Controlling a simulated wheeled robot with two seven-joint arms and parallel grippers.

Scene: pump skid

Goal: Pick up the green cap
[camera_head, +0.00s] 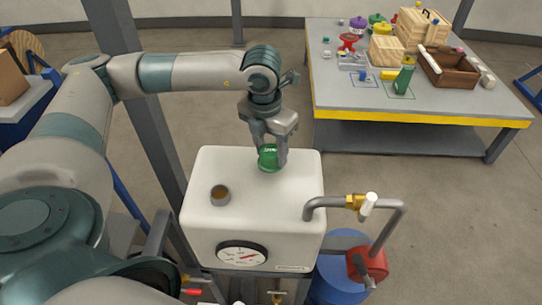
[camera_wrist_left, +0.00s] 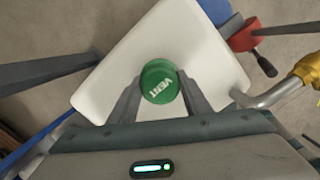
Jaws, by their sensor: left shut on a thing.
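The green cap (camera_head: 268,158) is between the fingers of my left gripper (camera_head: 270,157), near the back right of the white tank's top (camera_head: 255,190) in the head view. In the left wrist view the cap (camera_wrist_left: 160,82) shows a round top with white lettering that reads "VENT". The left gripper's fingers (camera_wrist_left: 157,95) are shut on its sides. Whether the cap touches the tank top or hangs just above it, I cannot tell. My right gripper does not show in either view.
A short open neck (camera_head: 220,195) stands on the tank top at the left. A grey pipe with a brass valve (camera_head: 355,202) and a red fitting (camera_head: 370,264) is at the tank's right. A gauge (camera_head: 241,254) is on its front. A cluttered grey table (camera_head: 340,97) stands behind right.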

